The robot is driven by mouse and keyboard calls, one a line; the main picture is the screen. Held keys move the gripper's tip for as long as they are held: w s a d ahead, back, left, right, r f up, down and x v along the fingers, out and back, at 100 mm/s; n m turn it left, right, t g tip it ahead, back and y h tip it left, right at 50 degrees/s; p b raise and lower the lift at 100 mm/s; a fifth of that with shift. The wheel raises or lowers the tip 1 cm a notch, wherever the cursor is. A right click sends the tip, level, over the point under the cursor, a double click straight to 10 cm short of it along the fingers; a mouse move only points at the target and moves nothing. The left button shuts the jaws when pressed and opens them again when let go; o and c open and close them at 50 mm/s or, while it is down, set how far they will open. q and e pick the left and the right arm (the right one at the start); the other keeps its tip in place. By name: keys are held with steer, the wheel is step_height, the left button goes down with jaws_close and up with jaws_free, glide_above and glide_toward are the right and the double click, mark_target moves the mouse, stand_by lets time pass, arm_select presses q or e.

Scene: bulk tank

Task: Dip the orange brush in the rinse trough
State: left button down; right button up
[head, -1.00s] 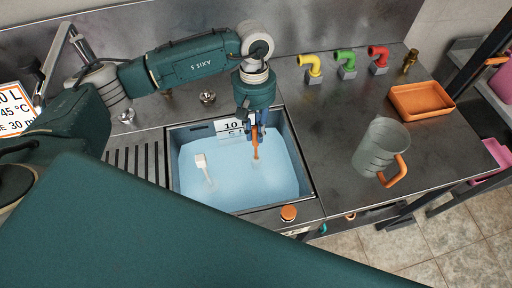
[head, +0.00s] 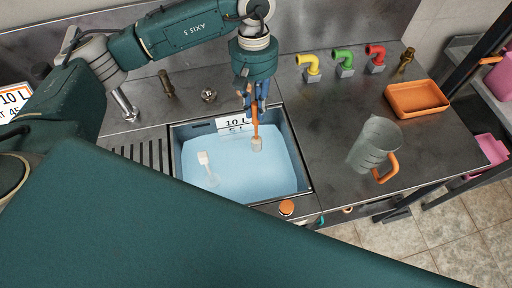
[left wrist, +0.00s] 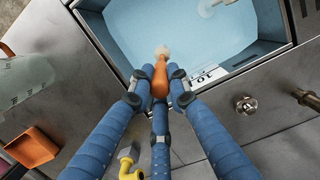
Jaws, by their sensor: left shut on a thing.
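My left gripper (head: 256,106) is shut on the orange brush (head: 255,125), which hangs head down over the rinse trough (head: 309,172). The pale brush head (head: 257,145) shows whole and appears to be just above the blue water. In the left wrist view the blue fingers of my left gripper (left wrist: 157,88) close around the orange handle (left wrist: 160,80), with the pale head (left wrist: 162,53) beyond it over the water. My right gripper is not in view.
A grey jug with an orange handle (head: 375,145) stands right of the trough. A drain grid lies left of the trough.

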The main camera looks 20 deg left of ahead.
arm_select(q)
steer(key=shift+r+p, duration=1.4)
steer(key=shift+r, duration=2.75)
steer(key=shift+f, duration=0.1)
